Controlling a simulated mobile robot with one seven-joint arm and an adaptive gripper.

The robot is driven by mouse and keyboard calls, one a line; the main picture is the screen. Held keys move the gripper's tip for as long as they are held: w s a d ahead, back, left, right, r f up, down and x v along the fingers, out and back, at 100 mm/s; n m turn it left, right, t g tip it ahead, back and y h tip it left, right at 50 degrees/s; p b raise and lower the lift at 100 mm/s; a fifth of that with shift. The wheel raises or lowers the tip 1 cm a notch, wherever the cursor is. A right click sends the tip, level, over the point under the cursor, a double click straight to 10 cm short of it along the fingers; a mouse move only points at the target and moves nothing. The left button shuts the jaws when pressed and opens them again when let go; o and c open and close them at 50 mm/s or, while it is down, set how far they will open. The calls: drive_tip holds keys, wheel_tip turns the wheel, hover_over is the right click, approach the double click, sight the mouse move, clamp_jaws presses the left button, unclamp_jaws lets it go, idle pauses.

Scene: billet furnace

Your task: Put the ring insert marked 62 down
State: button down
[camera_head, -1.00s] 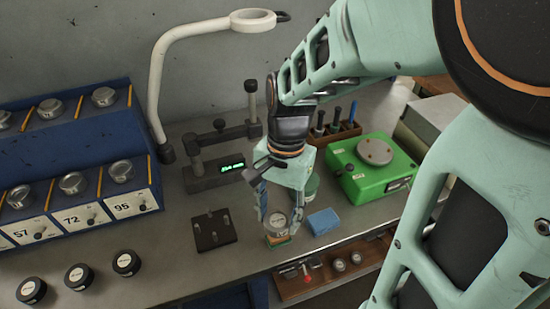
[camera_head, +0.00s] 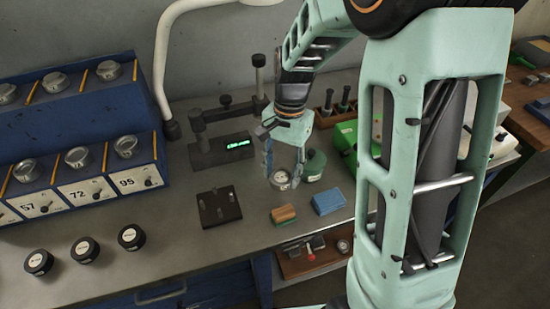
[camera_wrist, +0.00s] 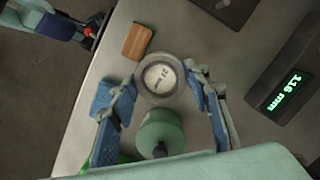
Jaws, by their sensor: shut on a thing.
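My gripper (camera_head: 281,168) is shut on a round metal ring insert (camera_head: 281,181) with a pale label on top. In the wrist view the blue-padded fingers (camera_wrist: 160,92) stand on either side of the insert (camera_wrist: 160,78). Its label is small and turned, so I cannot read the number surely. The insert is roughly level, behind the wood-backed brush (camera_head: 283,215) and beside the green bottle (camera_head: 314,163). I cannot tell whether its underside touches the grey bench (camera_head: 185,265).
A dark pegged plate (camera_head: 218,207) and a gauge with a green display (camera_head: 238,145) stand to the left. A blue sponge (camera_head: 328,202) lies to the right. Several black-rimmed discs (camera_head: 85,250) line the front left, below a blue rack (camera_head: 75,115). Bench between plate and brush is clear.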

sight(277, 172)
drive_tip(key=w+f, duration=0.2)
drive_tip(key=f, duration=0.1)
drive_tip(key=w+f, duration=0.1)
drive_tip(key=shift+w+a+f, duration=0.35)
drive_tip(key=shift+w, duration=0.05)
drive_tip(key=shift+f+p, duration=0.35)
drive_tip(key=shift+f, duration=1.2)
drive_tip(key=shift+f, duration=0.2)
drive_tip(key=c, duration=1.1)
unclamp_jaws()
drive_tip(key=r, duration=0.4)
drive_tip(key=w+r, duration=0.1)
drive_tip(key=r, duration=0.3)
drive_tip(key=d+r, duration=0.1)
drive_tip(key=r, duration=0.3)
drive_tip(key=shift+w+r+b, duration=0.1)
drive_tip(key=shift+w+b, duration=0.15)
drive_tip(key=shift+b, duration=0.05)
